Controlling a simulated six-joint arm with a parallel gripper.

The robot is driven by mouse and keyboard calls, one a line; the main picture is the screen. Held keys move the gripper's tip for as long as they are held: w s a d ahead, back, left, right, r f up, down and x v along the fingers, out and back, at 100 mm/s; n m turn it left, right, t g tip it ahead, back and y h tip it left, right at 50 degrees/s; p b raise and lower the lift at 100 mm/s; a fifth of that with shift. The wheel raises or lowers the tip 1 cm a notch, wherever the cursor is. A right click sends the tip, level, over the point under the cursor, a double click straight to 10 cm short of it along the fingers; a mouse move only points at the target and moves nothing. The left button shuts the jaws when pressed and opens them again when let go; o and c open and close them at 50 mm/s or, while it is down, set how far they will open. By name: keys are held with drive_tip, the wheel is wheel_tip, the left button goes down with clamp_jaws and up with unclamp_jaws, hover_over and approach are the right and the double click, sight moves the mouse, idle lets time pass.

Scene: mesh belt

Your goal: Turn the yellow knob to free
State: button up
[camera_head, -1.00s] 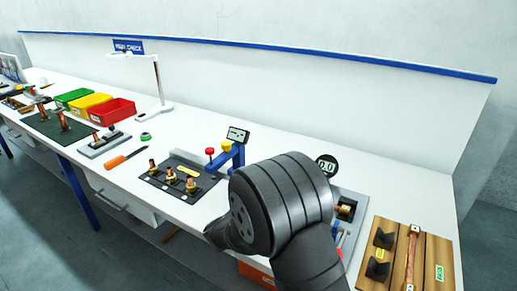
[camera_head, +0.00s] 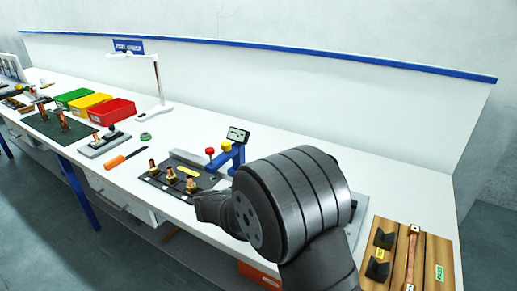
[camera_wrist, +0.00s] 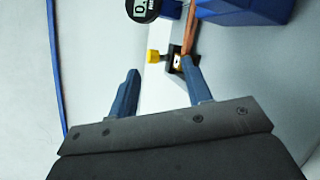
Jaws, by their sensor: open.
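In the wrist view a small yellow knob (camera_wrist: 153,56) stands out from the side of a dark block (camera_wrist: 174,58) on a pale strip. My gripper (camera_wrist: 160,66) is open, its two blue fingers apart and nothing between them touching. The knob appears between the fingertips, beyond them; the exact gap cannot be told.
A round digital gauge (camera_wrist: 143,8) and a copper rod (camera_wrist: 190,32) are close to the knob in the wrist view. A dark plate (camera_head: 180,176) with copper fittings lies left of my arm. A wooden fixture (camera_head: 437,255) lies right. Coloured bins (camera_head: 108,112) stand farther left.

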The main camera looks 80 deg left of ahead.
drive_tip(key=a+r+m+g, duration=0.3)
drive_tip(key=r+m+g, duration=0.1)
drive_tip(key=m, duration=1)
drive_tip(key=s+a+r+m+g+h, duration=0.1)
drive_tip(key=a+r+m+g, duration=0.2)
drive_tip(key=m, duration=1.2)
wheel_tip(320, 180, up, 4)
drive_tip(key=shift+s+a+f+m+g+h, duration=0.15)
drive_tip(key=shift+s+f+m+g+h, duration=0.15)
drive_tip(key=shift+g, duration=0.2)
drive_tip(key=shift+o, duration=0.2)
